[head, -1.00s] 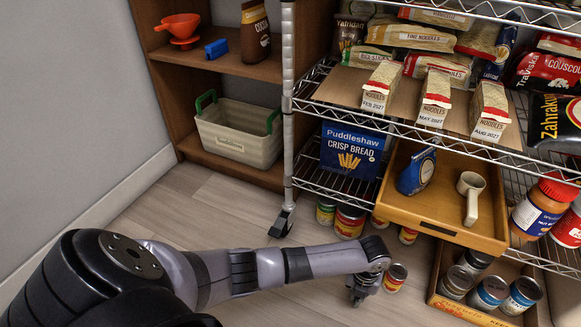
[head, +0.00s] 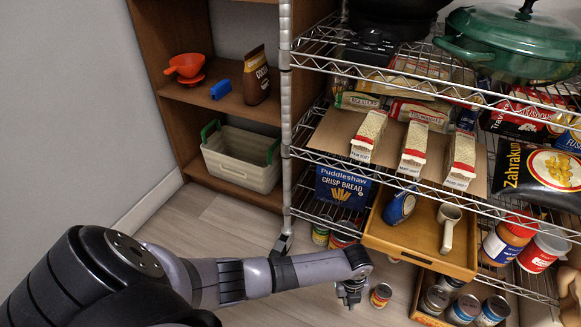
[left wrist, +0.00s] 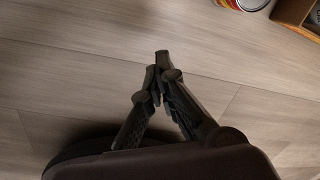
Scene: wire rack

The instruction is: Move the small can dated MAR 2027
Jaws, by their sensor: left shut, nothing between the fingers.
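My left gripper (head: 350,298) is shut and empty, low over the floor just left of a small can (head: 381,295) with a red and yellow label. This can stands alone on the floor, apart from the fingers. In the left wrist view the closed fingertips (left wrist: 161,68) point at bare floor, and part of a can (left wrist: 240,3) shows at the top edge. More cans stand under the rack (head: 320,234) and in a low wooden crate (head: 425,318), among them a blue-labelled can (head: 463,309). No date on any can is readable. My right gripper is not in view.
A wooden tray (head: 400,242) with a white scoop (head: 449,226) sits on the wire rack's lower shelf, above the crate. A box of crisp bread (head: 340,188) stands left of it. The rack's post and caster (head: 283,243) rise behind my arm. Floor at left is clear.

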